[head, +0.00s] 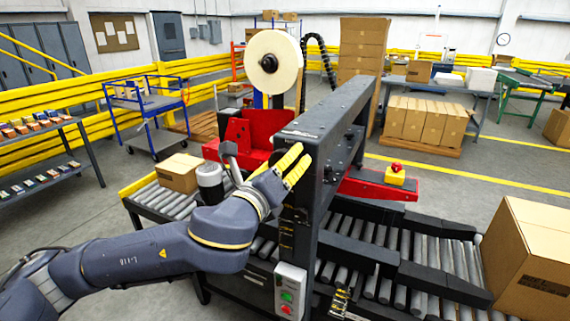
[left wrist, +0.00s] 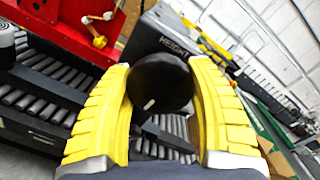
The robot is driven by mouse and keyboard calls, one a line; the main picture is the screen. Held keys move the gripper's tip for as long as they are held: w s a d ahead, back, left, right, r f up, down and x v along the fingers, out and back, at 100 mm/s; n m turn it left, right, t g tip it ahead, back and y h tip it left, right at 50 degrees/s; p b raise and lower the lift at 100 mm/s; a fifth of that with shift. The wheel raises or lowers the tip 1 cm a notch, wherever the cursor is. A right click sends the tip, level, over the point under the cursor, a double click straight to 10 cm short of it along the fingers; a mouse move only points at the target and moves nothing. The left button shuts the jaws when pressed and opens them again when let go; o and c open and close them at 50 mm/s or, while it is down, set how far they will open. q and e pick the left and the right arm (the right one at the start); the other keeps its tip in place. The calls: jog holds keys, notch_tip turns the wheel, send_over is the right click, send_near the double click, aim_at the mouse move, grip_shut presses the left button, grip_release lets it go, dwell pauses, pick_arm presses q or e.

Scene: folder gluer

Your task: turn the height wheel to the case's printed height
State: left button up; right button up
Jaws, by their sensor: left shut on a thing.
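My left gripper (head: 292,168) reaches to the upper side of the dark machine frame (head: 325,120). In the left wrist view its two yellow fingers (left wrist: 160,100) are shut on the black round height wheel (left wrist: 160,82), one on each side. A small white mark shows on the wheel's lower face. The frame behind it bears the word HEIGHT (left wrist: 174,46); no scale value is readable. In the head view the gripper hides the wheel. A cardboard case (head: 180,172) sits on the left rollers. A larger case (head: 535,255) at the right has dark print, too small to read. My right gripper is not in view.
Roller conveyor (head: 400,250) runs under the frame to the right. A red machine part with a red button on a yellow box (head: 396,175) is behind the frame. A control box with green and red buttons (head: 290,290) hangs at the front. A tape roll (head: 272,62) stands above.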

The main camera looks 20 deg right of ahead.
pick_arm(q)
jog(key=shift+m, duration=1.2)
jog(key=o, duration=1.3)
jog(key=shift+s, duration=0.15)
jog(key=v, duration=0.7)
jog(key=shift+a, duration=0.15)
